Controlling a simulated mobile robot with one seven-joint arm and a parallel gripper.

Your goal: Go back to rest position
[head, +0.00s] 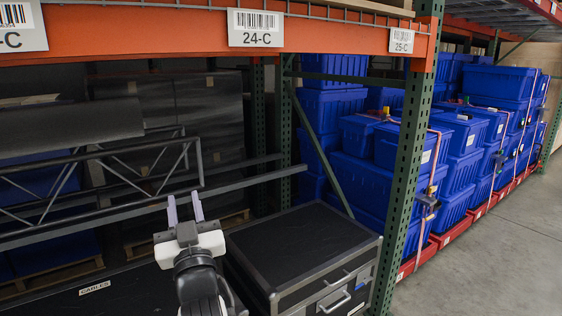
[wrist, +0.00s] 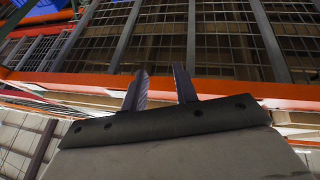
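My gripper (head: 185,209) is in the lower middle of the head view, raised in front of the rack bay. Its two pale fingers point up and stand apart, with nothing between them. In the wrist view the gripper (wrist: 160,88) also shows two dark fingers with a gap between them, facing wire-mesh shelving and an orange beam overhead. Blue strapped totes (head: 365,150) are stacked on red pallets to the right of the gripper, well apart from it.
A black case (head: 305,245) with metal edges stands just right of my arm. A green rack post (head: 408,170) and an orange beam (head: 150,32) frame the bay. A dark metal truss (head: 100,185) lies behind the gripper. Grey floor (head: 500,255) at right is clear.

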